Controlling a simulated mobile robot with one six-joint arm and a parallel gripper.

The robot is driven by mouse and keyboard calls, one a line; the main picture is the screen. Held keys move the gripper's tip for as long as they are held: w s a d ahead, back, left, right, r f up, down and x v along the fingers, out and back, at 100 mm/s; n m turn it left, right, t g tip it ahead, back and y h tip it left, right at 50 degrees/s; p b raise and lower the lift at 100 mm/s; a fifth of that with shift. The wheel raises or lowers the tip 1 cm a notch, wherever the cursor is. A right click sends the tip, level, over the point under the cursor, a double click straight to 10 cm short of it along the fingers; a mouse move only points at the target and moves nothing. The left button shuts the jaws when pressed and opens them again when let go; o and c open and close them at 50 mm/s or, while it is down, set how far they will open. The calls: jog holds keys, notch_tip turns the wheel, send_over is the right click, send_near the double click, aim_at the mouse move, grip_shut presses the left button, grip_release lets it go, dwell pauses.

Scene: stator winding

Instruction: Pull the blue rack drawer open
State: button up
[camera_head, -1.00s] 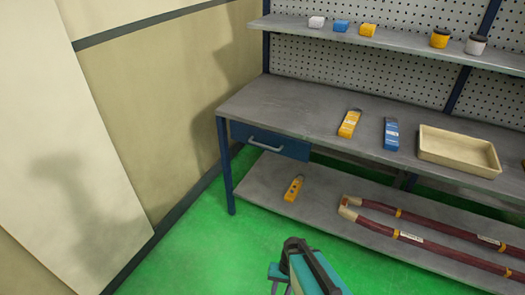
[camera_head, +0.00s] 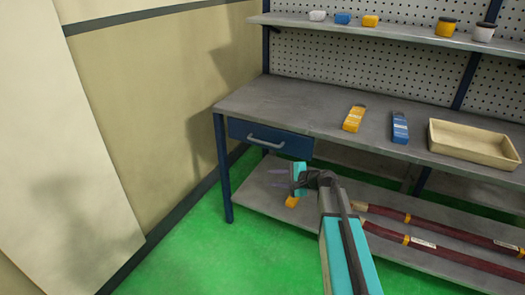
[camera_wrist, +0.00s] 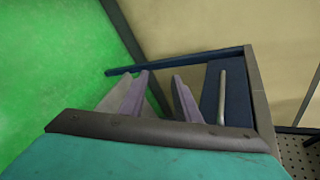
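The blue rack drawer (camera_head: 290,147) sits under the left end of the grey bench top, its front looking flush with the frame. Its pale bar handle (camera_head: 266,142) runs across the front. In the wrist view the blue drawer front (camera_wrist: 211,95) and handle (camera_wrist: 222,97) are right of my fingers. My gripper (camera_head: 274,178) is below the drawer and handle, fingers pointing left, apart from the handle. In the wrist view my gripper (camera_wrist: 160,75) has its two fingers spread with nothing between them.
A yellow tool (camera_head: 292,202) lies on the lower shelf, partly hidden by my gripper. Red-brown bars (camera_head: 440,225) lie on that shelf to the right. The bench top (camera_head: 270,105) holds a yellow tool, a blue tool and a beige tray (camera_head: 470,155). Green floor in front is open.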

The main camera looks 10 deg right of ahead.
aim_at(265, 143)
jog(key=w+d+r+m+t+b, duration=0.2)
jog(key=w+d+r, duration=0.3)
jog(key=r, duration=0.4)
jog(key=shift+w+d+r+m+t+y, duration=0.2)
jog(key=shift+w+r+m+t+y, duration=0.15)
jog(key=shift+t, duration=0.35)
jog(key=shift+x, duration=6.95)
jog(key=shift+d+f, duration=0.15)
grip_shut()
